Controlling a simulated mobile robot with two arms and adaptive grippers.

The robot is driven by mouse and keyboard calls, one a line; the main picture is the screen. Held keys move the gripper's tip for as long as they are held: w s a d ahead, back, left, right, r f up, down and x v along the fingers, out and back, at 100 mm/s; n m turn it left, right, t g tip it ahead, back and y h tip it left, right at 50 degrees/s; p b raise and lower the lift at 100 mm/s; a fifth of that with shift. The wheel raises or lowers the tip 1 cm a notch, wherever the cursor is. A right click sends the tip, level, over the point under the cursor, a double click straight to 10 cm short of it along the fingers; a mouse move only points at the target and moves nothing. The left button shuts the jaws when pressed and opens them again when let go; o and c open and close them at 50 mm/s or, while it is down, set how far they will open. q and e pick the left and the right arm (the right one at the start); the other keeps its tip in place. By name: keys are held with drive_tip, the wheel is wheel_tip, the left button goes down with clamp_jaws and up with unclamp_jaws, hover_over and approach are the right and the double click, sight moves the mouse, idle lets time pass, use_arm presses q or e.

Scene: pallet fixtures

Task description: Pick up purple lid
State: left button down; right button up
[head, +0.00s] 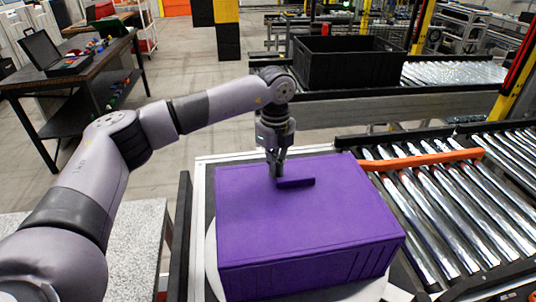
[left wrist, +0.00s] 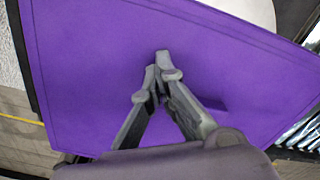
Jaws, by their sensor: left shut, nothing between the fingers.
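A purple lid (head: 300,215) covers a purple box (head: 315,265) on the round white turntable in the head view. A small dark purple handle (head: 296,182) stands up near the middle of the lid's far part. My left gripper (head: 277,175) points down at the lid, right at the left end of the handle. In the left wrist view the lid (left wrist: 90,60) fills most of the picture, and the fingertips (left wrist: 163,70) are together with nothing between them. The handle is mostly hidden behind the right finger there. I cannot tell whether the fingers touch the lid. My right gripper does not show.
An orange bar (head: 425,160) lies across the roller conveyor (head: 455,205) right of the box. A black crate (head: 345,62) stands on the conveyor behind. A dark workbench (head: 75,70) with a case is at the far left.

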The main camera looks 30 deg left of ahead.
sight(288, 189)
use_arm(q)
drive_tip(key=shift+s+d, duration=0.1)
drive_tip(key=shift+d, duration=0.05)
drive_tip(key=shift+f, duration=0.1)
drive_tip(key=d, duration=0.1)
drive_tip(key=s+d+b, duration=0.1)
drive_tip(key=d, duration=0.1)
drive_tip(key=s+d, duration=0.1)
drive_tip(key=shift+d+f+b, duration=0.1)
drive_tip(key=shift+d+b, duration=0.3)
drive_tip(key=shift+d, duration=0.15)
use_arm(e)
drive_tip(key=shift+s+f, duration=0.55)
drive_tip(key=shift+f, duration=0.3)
use_arm(q)
drive_tip(key=shift+a, duration=0.2)
